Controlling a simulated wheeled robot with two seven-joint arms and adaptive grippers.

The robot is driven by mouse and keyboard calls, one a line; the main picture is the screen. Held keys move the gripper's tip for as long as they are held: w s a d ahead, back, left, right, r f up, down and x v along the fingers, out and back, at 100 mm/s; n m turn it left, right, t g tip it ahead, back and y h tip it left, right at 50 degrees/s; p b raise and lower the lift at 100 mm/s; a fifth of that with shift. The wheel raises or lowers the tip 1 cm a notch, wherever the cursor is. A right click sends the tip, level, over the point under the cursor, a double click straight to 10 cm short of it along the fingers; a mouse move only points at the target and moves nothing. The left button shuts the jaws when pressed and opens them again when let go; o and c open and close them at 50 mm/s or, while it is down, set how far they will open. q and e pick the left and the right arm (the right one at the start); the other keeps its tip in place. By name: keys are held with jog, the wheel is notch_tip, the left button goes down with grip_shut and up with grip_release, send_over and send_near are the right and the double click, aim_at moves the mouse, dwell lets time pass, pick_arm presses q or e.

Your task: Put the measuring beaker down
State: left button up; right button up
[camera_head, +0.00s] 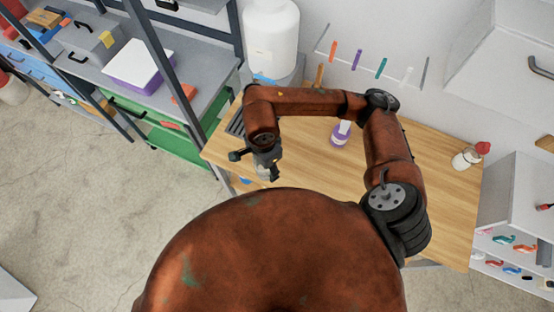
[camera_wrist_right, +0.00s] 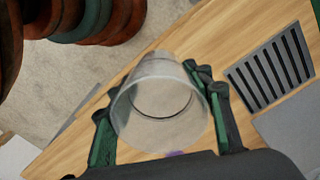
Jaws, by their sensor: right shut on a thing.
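The measuring beaker (camera_wrist_right: 160,105) is a clear, round vessel seen from its open rim in the right wrist view. My right gripper (camera_wrist_right: 162,118) is shut on it, with one green-padded finger on each side. In the head view my right gripper (camera_head: 266,168) is over the near left edge of the wooden table (camera_head: 330,185); the beaker there is small and mostly hidden by the gripper. I cannot tell whether its base touches the table. My left gripper is not in view.
A dark slatted grille (camera_wrist_right: 270,70) lies in the tabletop beside the beaker. A large white container (camera_head: 271,38) is at the back. Bare wood lies right of the gripper.

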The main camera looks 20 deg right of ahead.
jog(key=shift+s+a+r, duration=0.25)
jog(key=shift+a+r, duration=0.1)
jog(key=shift+a, duration=0.4)
jog(key=shift+w+d+n, duration=0.3)
jog(key=shift+d+n, duration=0.05)
jog(key=shift+n, duration=0.15)
jog(key=w+d+r+n, duration=0.1)
jog(key=w+d+n, duration=0.7)
jog(key=n, duration=0.6)
jog(key=shift+d+r+b, duration=0.3)
jog(key=shift+d+r, duration=0.05)
jog(key=shift+d, duration=0.6)
jog(key=shift+a+f, duration=0.1)
